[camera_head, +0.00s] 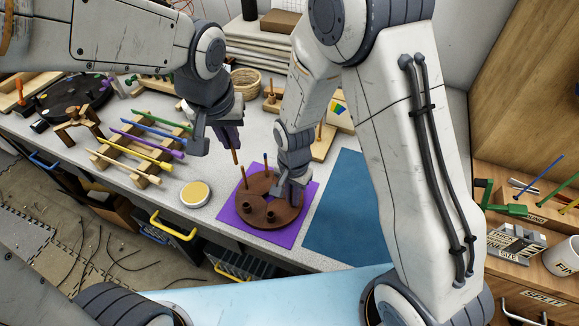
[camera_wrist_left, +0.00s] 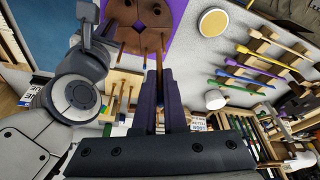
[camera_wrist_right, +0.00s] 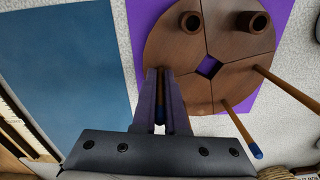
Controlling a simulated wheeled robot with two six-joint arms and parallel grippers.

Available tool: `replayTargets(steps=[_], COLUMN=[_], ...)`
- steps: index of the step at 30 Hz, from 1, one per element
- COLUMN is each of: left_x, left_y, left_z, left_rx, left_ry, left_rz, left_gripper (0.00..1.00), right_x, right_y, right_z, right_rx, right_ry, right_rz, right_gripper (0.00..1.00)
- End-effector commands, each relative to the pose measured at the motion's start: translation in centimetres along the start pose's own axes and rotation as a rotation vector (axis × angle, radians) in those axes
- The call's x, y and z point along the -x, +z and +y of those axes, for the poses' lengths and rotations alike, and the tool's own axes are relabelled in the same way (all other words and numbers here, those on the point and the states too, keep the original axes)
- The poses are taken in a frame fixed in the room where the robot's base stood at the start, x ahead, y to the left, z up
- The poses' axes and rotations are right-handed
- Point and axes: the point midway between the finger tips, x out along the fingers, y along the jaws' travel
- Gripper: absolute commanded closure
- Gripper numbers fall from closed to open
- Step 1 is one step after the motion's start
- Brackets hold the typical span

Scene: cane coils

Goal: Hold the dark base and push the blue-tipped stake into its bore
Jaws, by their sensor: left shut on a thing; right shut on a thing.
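The dark brown round base (camera_head: 247,211) lies on a purple mat, with two short raised collars (camera_wrist_right: 190,21) on its near side. Two thin stakes stand at its far side, one blue-tipped (camera_wrist_right: 238,134). My right gripper (camera_head: 291,193) is down at the base's right edge. In the right wrist view it is shut on an upright brown piece (camera_wrist_right: 161,86) with dark blue at its near end, which looks like a stake. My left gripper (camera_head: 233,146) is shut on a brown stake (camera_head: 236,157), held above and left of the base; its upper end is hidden.
A yellow-lidded round tin (camera_head: 195,194) stands left of the purple mat (camera_head: 232,220). A rack of coloured rods (camera_head: 140,148) is further left. A blue mat (camera_head: 345,215) lies clear on the right. A wooden block with pegs (camera_head: 322,143) is behind.

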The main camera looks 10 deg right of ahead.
Motion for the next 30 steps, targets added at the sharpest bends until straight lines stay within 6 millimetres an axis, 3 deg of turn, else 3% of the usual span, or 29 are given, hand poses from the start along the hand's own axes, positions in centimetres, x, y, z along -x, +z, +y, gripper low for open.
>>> replayTargets(steps=[24, 30], left_x=[0.0, -1.7], left_y=[0.0, 0.5], left_z=[0.0, -0.1], left_rx=[0.001, 0.083], left_ry=[-0.001, -0.035], left_rz=[0.000, -0.013], left_gripper=[1.00, 1.00], right_x=[0.0, 0.0], right_y=[0.0, 0.0], right_z=[0.0, 0.0], right_rx=[0.000, 0.000], right_ry=[-0.001, -0.001], right_rz=[0.001, 0.001], right_gripper=[1.00, 1.00])
